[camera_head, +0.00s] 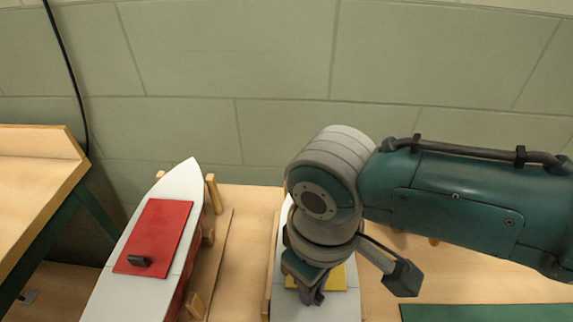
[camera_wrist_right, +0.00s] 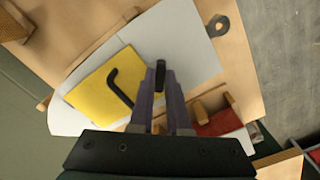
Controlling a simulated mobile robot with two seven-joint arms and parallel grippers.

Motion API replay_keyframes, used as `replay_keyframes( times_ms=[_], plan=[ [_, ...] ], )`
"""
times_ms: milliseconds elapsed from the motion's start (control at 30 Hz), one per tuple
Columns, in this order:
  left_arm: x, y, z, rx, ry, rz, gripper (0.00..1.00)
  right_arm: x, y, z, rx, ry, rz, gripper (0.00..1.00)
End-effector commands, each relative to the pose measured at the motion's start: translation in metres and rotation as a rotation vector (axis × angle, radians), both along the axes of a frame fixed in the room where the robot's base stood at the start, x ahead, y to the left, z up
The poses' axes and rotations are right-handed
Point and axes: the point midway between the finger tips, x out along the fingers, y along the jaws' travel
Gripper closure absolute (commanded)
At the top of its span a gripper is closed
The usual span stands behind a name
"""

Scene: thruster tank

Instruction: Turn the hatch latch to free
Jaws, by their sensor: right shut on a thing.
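A yellow hatch cover (camera_wrist_right: 100,88) lies on the pale grey boat deck (camera_wrist_right: 185,50); part of the cover also shows in the head view (camera_head: 337,279) under my right arm. A bent black handle (camera_wrist_right: 121,86) is on the cover. A small black latch piece (camera_wrist_right: 160,68) stands beside the cover, between the fingertips of my right gripper (camera_wrist_right: 159,82). The right gripper (camera_head: 312,297) points down at the deck and is shut on this latch piece. Its fingers hide the lower part of the latch. My left gripper is in neither view.
A second boat (camera_head: 102,292) with a red hatch cover (camera_head: 158,234) and black handle (camera_head: 140,260) stands to the left. Wooden supports (camera_head: 214,193) hold it. A green mat (camera_head: 485,312) lies at the right. A grey spanner-shaped part (camera_wrist_right: 217,26) lies near the deck in the wrist view.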

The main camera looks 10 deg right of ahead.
Motion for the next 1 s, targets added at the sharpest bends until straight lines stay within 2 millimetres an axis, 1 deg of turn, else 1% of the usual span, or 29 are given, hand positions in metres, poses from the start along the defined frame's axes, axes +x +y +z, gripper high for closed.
replay_keyframes(
  times_ms=[200, 500, 800, 1000],
  plan=[
    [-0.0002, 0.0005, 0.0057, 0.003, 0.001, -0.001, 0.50, -0.0013, 0.0018, 0.0013, 0.001, 0.001, 0.204, 1.00],
    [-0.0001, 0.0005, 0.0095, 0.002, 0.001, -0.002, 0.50, -0.0027, 0.0028, 0.0007, 0.001, -0.001, 0.460, 1.00],
    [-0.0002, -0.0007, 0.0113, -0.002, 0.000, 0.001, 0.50, -0.0038, 0.0035, 0.0004, 0.001, -0.001, 0.629, 1.00],
    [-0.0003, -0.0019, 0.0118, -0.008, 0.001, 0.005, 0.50, -0.0043, 0.0037, 0.0002, 0.001, -0.001, 0.681, 1.00]
  ],
)
